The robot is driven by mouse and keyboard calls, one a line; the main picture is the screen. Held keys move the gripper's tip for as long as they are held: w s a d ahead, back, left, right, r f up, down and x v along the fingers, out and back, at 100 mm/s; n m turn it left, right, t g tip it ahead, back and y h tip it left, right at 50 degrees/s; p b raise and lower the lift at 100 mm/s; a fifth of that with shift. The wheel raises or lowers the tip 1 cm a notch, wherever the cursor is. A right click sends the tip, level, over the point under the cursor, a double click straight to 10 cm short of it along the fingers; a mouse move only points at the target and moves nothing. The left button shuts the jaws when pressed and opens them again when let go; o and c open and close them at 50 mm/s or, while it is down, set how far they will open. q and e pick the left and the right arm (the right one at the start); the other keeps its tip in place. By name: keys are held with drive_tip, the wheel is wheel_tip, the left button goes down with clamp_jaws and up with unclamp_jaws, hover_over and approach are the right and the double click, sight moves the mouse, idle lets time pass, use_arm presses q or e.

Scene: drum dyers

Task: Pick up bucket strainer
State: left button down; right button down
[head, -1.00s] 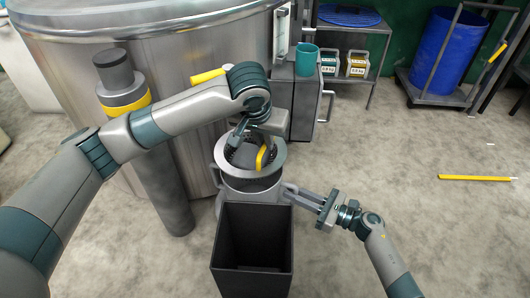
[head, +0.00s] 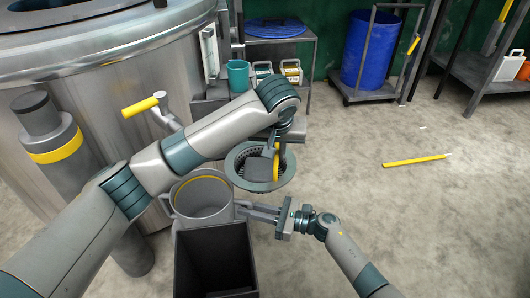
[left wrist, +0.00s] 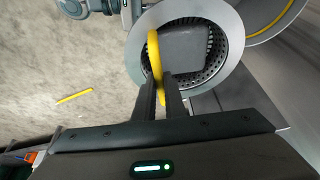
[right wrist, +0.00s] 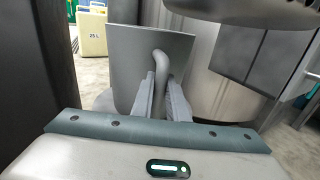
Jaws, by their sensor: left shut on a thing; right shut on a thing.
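The bucket strainer (head: 239,174) is a grey perforated basket with a wide rim and a yellow handle. My left gripper (head: 276,150) is shut on that handle and holds the strainer above and to the right of the bucket (head: 203,203). In the left wrist view the fingers (left wrist: 160,85) close on the yellow strip across the strainer (left wrist: 234,50). The grey bucket is open and upright, with a yellowish inner rim. My right gripper (head: 248,209) is shut on the bucket's side handle, a bent grey tube (right wrist: 161,68) in the right wrist view.
A dark open bin (head: 215,265) stands in front of the bucket. A large steel drum (head: 100,80) with a yellow-handled valve (head: 140,107) is at left. A teal mug (head: 238,76), small containers and a blue barrel (head: 369,50) are behind. A yellow stick (head: 415,161) lies on open floor.

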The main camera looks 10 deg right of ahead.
idle(0.5)
drive_tip(key=c, duration=1.7)
unclamp_jaws()
drive_tip(key=shift+o, duration=0.2)
drive_tip(key=shift+d, duration=0.1)
drive_tip(key=v, duration=1.1)
drive_tip(key=shift+s+d, duration=0.2)
drive_tip(key=shift+d, duration=0.15)
